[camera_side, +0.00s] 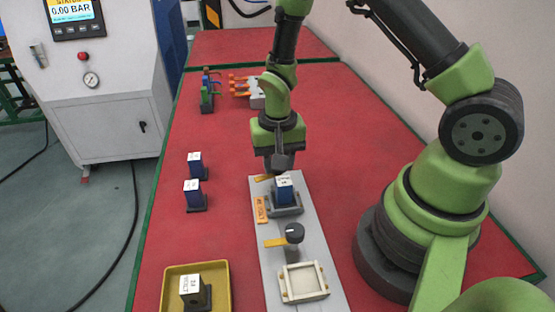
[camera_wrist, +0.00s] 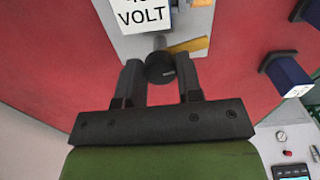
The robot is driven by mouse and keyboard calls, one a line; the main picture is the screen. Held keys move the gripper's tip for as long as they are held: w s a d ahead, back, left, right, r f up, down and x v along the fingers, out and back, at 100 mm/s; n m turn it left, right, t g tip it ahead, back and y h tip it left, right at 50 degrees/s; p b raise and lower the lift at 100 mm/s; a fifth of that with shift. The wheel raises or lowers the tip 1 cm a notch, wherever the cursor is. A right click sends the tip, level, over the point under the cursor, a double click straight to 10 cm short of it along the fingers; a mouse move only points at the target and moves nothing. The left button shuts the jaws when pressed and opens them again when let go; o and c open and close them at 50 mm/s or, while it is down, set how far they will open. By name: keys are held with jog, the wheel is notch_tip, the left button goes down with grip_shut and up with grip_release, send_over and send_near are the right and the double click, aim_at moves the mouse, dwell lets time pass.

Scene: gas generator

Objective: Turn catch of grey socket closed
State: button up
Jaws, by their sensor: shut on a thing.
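My gripper (camera_side: 280,165) points down at the far end of the grey socket (camera_side: 287,211). In the wrist view, its two fingers (camera_wrist: 161,84) stand on either side of the dark round knob of the catch (camera_wrist: 160,68) and are shut on it. The catch's orange lever (camera_wrist: 188,46) sticks out to the right there; its tip also shows left of the gripper in the side view (camera_side: 263,178). A blue block with a white "VOLT" top (camera_side: 284,190) sits in the grey socket. In the side view the fingers hide most of the knob.
A second dark knob with an orange lever (camera_side: 276,242) stands nearer on the grey plate, by an empty cream socket (camera_side: 304,283). Blue blocks (camera_side: 193,194) stand to the left. A yellow tray (camera_side: 222,270) holds a white-topped block. Several coloured parts (camera_side: 208,90) stand at the back.

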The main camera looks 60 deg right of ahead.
jog(key=n, duration=1.1)
jog(key=shift+s+d+n, duration=0.1)
jog(key=shift+n, duration=2)
jog(key=o, duration=0.9)
notch_tip(320, 180, up, 10)
